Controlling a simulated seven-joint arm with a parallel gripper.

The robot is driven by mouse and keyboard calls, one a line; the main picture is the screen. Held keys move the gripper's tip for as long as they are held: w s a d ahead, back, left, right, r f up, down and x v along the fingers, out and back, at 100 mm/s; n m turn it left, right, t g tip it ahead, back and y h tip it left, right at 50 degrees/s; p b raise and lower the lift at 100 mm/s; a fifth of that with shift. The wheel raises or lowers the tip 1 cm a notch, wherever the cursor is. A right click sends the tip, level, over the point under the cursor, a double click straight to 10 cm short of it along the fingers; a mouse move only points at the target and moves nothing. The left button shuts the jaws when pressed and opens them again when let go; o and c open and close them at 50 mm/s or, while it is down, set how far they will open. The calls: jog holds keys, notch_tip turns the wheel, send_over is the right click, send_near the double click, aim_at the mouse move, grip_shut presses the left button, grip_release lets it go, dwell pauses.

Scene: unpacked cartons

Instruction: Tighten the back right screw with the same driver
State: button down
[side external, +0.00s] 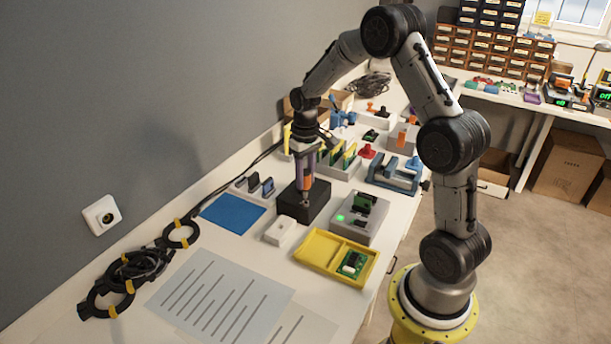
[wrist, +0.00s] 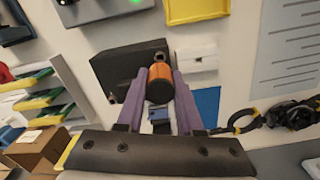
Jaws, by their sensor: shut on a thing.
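My gripper (side external: 305,182) points down over the black box (side external: 291,209) on the bench. Its purple fingers are shut on the driver, whose orange handle (wrist: 161,73) shows between them in the wrist view. In the side view the driver (side external: 308,183) stands roughly upright with its lower end at the top of the black box. The wrist view also shows the black box (wrist: 118,66) behind the handle. A small grey screw-like piece (wrist: 113,98) sits at one box corner. The driver's tip and its contact with any screw are hidden in the wrist view.
A grey unit with a green light (side external: 352,222) stands close right of the box. A white block (side external: 280,232), yellow tray (side external: 318,250) and blue mat (side external: 233,213) lie nearby. Racked boards (side external: 343,158) and a blue vise (side external: 397,174) stand behind.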

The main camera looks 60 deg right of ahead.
jog(key=shift+f, duration=1.1)
jog(key=m, duration=1.9)
jog(key=shift+s+m, duration=0.1)
jog(key=shift+m, duration=0.3)
jog(key=shift+n, duration=1)
jog(key=shift+r, duration=0.1)
jog(key=shift+r, duration=2.2)
